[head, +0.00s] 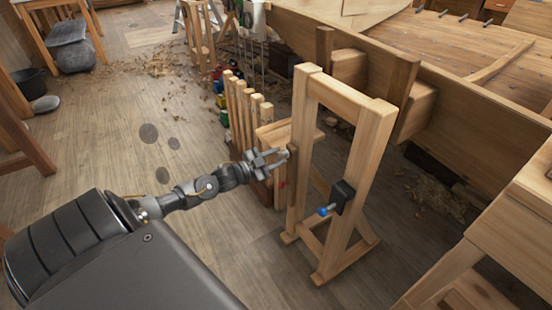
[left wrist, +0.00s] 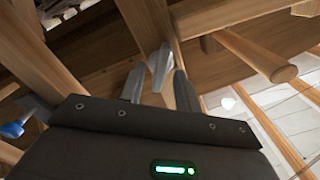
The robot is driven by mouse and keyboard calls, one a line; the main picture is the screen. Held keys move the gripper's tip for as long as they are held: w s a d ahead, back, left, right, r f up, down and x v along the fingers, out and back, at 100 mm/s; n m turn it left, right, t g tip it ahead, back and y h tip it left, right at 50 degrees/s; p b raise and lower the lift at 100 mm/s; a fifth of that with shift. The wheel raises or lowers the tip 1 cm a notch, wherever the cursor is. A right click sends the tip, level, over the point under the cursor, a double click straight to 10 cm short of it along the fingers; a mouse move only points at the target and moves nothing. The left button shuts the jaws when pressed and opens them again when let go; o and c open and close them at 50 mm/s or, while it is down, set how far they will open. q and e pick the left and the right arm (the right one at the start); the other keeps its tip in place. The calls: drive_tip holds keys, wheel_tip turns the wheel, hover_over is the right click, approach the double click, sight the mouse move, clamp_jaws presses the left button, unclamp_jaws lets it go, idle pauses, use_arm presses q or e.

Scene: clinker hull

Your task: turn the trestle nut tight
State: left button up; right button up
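The wooden trestle (head: 372,125) stands upright on the floor right of centre in the head view. A black block (head: 342,196) is on its near right post, with a blue knob (head: 323,211) sticking out to the left; I take this knob to be the nut. A blue knob also shows at the left edge of the left wrist view (left wrist: 13,130). My left gripper (head: 282,156) is open beside the trestle's left post, up and left of the knob and apart from it. Its grey fingers (left wrist: 160,85) show in the left wrist view. Whether the fingertips touch the wood is unclear. My right gripper is out of view.
A dark wooden strip (head: 292,165) is at the left post by the fingertips. Several upright wooden posts (head: 246,108) stand behind my gripper. The hull (head: 440,75) is behind the trestle and a wooden bench (head: 510,215) is at right.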

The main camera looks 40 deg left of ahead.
use_arm(q)
clamp_jaws()
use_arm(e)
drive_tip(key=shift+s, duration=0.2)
use_arm(q)
drive_tip(key=shift+d+m, duration=0.1)
drive_tip(key=shift+m, duration=1.1)
drive_tip(key=shift+f+m+p, duration=0.1)
drive_tip(key=shift+m+p, duration=0.3)
drive_tip(key=shift+m, duration=0.8)
drive_tip(key=m, duration=0.3)
drive_tip(key=shift+f, duration=0.1)
drive_tip(key=shift+m, duration=0.4)
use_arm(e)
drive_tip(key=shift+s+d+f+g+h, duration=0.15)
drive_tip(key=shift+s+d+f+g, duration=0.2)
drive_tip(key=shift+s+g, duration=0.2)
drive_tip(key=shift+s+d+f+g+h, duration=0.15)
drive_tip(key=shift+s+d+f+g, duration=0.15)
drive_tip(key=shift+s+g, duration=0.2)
use_arm(q)
drive_tip(key=shift+s, duration=0.1)
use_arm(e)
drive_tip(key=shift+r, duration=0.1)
